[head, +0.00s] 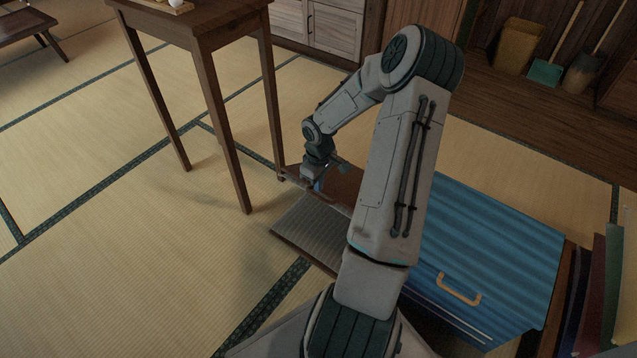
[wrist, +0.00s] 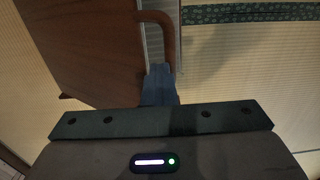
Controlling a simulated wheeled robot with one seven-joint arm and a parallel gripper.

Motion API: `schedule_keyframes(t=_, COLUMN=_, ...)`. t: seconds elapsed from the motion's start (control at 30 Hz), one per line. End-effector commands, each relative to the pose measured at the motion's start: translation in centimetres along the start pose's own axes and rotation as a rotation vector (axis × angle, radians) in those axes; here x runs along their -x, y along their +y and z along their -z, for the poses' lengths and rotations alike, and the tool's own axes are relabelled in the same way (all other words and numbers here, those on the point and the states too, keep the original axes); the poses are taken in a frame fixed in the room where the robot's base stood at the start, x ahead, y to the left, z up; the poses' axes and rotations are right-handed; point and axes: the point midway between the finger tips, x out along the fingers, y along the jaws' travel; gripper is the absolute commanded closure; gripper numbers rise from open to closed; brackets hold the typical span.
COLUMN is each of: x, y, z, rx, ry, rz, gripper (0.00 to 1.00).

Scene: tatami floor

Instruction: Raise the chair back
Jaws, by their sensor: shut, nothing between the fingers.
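The low chair sits on the tatami in the head view, partly behind my arm. Its seat has a grey ribbed pad (head: 312,232) in a dark wooden frame. A brown wooden panel, the chair back (head: 343,186), shows at its far side; its exact tilt is hard to judge. In the wrist view the chair back (wrist: 85,50) fills the upper left, with a curved brown bar (wrist: 167,38) at its right edge. My gripper (head: 318,186) is at the chair back. In the wrist view my gripper (wrist: 160,82) is shut and empty, close to the bar's lower end; contact cannot be told.
A tall wooden stand (head: 215,25) is left of the chair. A blue ribbed chest (head: 500,255) with a tan handle (head: 458,290) stands at right, close to my arm. Coloured panels (head: 605,285) stand at the far right. Open tatami lies at left.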

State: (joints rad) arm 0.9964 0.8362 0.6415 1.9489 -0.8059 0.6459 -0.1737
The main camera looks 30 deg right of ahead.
Motion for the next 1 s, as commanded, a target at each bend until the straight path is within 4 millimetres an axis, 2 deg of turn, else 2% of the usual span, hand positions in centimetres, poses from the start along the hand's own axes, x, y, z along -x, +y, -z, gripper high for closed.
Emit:
schedule_keyframes(t=0.3, x=0.0, y=0.0, z=0.0, rx=0.0, ry=0.0, rz=0.0, gripper=1.0)
schedule_keyframes(t=0.37, x=0.0, y=0.0, z=0.0, rx=0.0, ry=0.0, rz=0.0, gripper=0.85)
schedule_keyframes(t=0.43, x=0.0, y=0.0, z=0.0, rx=0.0, ry=0.0, rz=0.0, gripper=0.66)
schedule_keyframes(t=0.77, x=0.3, y=0.0, z=0.0, rx=0.0, ry=0.0, rz=-0.001, gripper=0.66)
schedule_keyframes(t=0.87, x=1.4, y=0.1, z=0.0, rx=0.0, ry=0.001, rz=-0.002, gripper=0.66)
schedule_keyframes(t=1.0, x=4.3, y=0.1, z=0.0, rx=-0.001, ry=0.001, rz=-0.004, gripper=0.66)
